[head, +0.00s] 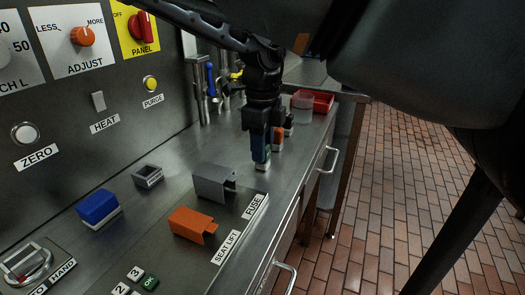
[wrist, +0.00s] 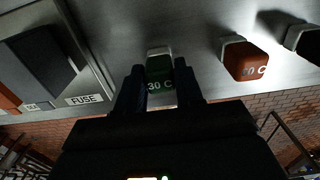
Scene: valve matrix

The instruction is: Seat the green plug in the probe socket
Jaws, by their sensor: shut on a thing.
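The green plug (wrist: 160,69), with a pale end and "30 C" on its face, is between the two fingers of my gripper (wrist: 160,88) in the wrist view. In the head view my gripper (head: 262,132) points down, shut on the plug (head: 262,156). The plug's lower end is at or just above the steel counter; I cannot tell whether it touches. No socket is labelled as the probe socket. A small grey hollow square holder (head: 148,176) stands on the counter, left of my gripper.
Grey (head: 213,183) and orange (head: 193,223) covers labelled FUSE and SEAT LIFT, and a blue-topped block (head: 98,206), stand nearer. A red tray (head: 322,101) and clear cup (head: 302,106) are behind.

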